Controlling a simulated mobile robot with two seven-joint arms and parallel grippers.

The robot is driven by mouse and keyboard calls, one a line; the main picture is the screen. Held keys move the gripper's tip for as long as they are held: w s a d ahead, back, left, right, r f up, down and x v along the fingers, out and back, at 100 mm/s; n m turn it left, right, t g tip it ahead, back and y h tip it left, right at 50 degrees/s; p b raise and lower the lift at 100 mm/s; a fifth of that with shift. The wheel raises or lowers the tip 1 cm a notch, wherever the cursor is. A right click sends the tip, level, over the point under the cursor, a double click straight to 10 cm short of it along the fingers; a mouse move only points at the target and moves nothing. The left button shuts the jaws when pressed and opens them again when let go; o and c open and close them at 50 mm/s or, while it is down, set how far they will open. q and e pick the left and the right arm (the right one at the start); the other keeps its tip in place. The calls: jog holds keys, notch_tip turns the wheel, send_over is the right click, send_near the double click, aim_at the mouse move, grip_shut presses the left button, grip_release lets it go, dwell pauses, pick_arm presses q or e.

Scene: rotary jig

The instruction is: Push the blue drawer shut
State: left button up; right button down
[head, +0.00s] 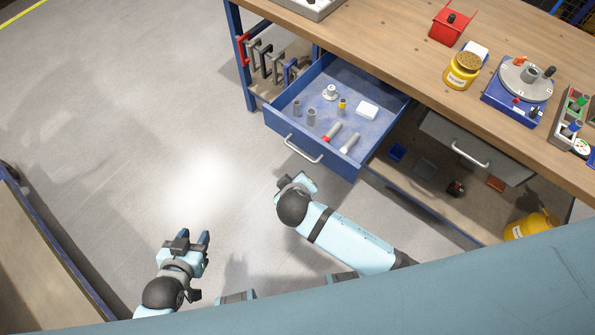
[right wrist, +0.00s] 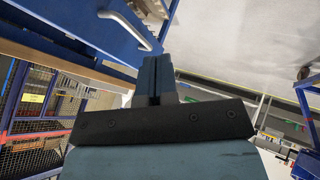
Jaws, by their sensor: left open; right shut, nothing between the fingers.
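The blue drawer (head: 342,162) is pulled out from under the workbench, with its silver handle (head: 303,150) on the front. Contact is not clear. My left gripper (head: 196,240) is open and empty over the floor, away from the drawer.
The wooden workbench top (head: 400,50) carries a yellow pot (head: 461,72), a red bin (head: 449,25) and a rotary jig (head: 521,80). A grey drawer (head: 475,140) is to the right, above a lower shelf with small items. The floor left of the drawer is clear.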

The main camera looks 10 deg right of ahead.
pick_arm(q)
jog(key=shift+s+d+r, duration=0.2)
jog(key=shift+s, duration=0.15)
pick_arm(e)
jog(key=w+d+f, duration=0.4)
jog(key=w+f, duration=0.2)
jog(key=w, duration=0.2)
jog(key=shift+w+d+f, duration=0.15)
jog(key=shift+w+f, duration=0.05)
jog(key=shift+w, duration=0.05)
pick_arm(q)
jog(key=shift+r, duration=0.1)
pick_arm(e)
jog(key=shift+d, duration=0.1)
